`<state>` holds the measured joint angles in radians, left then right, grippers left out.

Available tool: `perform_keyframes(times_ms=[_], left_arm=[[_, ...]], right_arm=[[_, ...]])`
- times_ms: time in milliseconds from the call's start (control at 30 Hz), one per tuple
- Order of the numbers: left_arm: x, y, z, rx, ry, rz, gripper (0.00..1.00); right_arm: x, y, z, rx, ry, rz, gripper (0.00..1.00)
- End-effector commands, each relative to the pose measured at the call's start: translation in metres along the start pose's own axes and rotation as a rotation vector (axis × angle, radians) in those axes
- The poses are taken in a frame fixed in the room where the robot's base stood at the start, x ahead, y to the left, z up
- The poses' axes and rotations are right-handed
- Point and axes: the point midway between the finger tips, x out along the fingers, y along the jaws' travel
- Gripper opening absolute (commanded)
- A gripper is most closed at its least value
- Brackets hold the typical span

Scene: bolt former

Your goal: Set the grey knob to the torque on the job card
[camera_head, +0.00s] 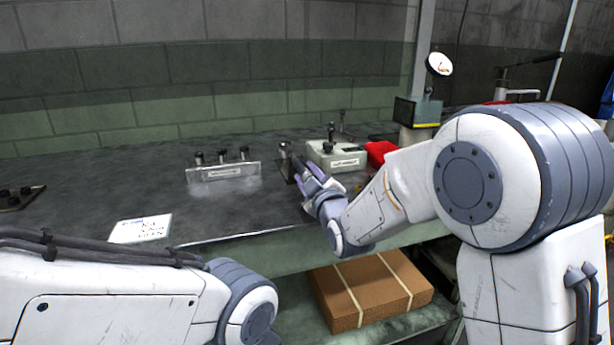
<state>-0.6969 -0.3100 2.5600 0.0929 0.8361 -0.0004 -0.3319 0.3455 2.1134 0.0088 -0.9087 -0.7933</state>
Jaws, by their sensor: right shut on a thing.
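My right gripper (293,163) reaches in from the right over the workbench. It is shut on the grey knob (285,150), a small dark upright piece near the middle of the bench. The fingers and wrist cover part of it, and I cannot read any scale or setting there. The job card (140,229), a white sheet with handwriting, lies flat near the front left edge of the bench; its writing is too small to read. My left arm crosses the bottom left, and its gripper is out of view.
A labelled rack with several dark-topped pins (224,171) stands left of the right gripper. A pale labelled box (336,156) and a red bin (381,152) stand behind and right of it. A dark plate (20,197) lies far left. A strapped brown carton (370,290) sits below.

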Motion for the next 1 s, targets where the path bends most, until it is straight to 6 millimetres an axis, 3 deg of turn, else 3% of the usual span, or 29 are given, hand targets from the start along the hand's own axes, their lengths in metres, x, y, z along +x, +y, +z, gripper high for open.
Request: perform_keyframes(times_ms=[167,200,233,267,667,1000], left_arm=[[0.000,0.000,0.000,0.000,0.000,0.000,0.60],[0.000,0.000,0.000,0.000,0.000,0.000,0.60],[0.000,0.000,0.000,0.000,0.000,0.000,0.60],[0.000,0.000,0.000,0.000,0.000,0.000,0.60],[0.000,0.000,0.000,0.000,0.000,0.000,0.60],[-0.001,0.000,0.000,0.000,0.000,0.000,0.60]], right_arm=[[0.000,0.000,0.000,0.001,-0.001,0.000,0.00],[0.000,0.000,0.000,0.002,-0.001,0.000,0.53],[0.000,0.000,0.000,0.002,-0.001,0.000,0.65],[0.000,0.000,0.000,0.002,-0.001,0.000,0.68],[-0.007,0.000,0.000,0.002,0.000,0.001,0.68],[-0.070,0.001,-0.001,0.002,0.000,0.001,0.68]])
